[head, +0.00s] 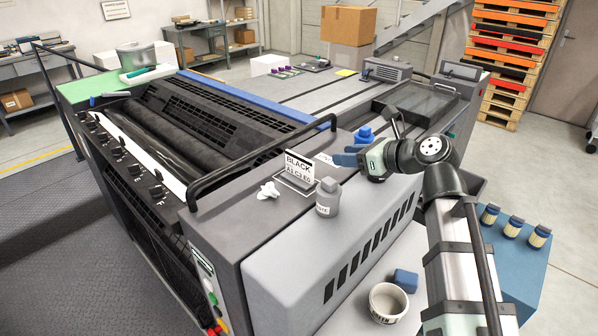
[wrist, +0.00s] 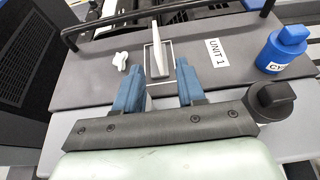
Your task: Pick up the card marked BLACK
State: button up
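The card marked BLACK (head: 299,166) is white with black print and stands upright in a thin frame on the grey top of the press. In the wrist view the card (wrist: 157,45) is seen nearly edge-on, ahead of my fingertips. My gripper (head: 345,159) is to the right of the card in the head view and apart from it. In the wrist view its two blue fingers (wrist: 160,88) are spread with a clear gap between them and nothing held. The card's foot is partly hard to make out there.
A grey bottle (head: 328,199) stands close to the card. A white knob (head: 267,190) lies on its left. A blue bottle (wrist: 286,48) and a UNIT 1 label (wrist: 217,52) are to the right. A dark-capped thing (wrist: 270,100) is beside my gripper. A black rail (head: 262,163) runs behind.

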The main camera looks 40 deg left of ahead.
send_near(303, 158)
jog(key=a, duration=0.3)
jog(key=shift+d+f+x, duration=0.1)
jog(key=shift+f+x, duration=0.05)
jog(key=shift+x, duration=0.9)
jog(key=shift+d+f+x, duration=0.1)
jog(key=shift+f+x, duration=0.1)
jog(key=shift+x, duration=0.9)
jog(key=shift+f+x, duration=0.15)
jog(key=shift+x, duration=0.9)
grip_shut()
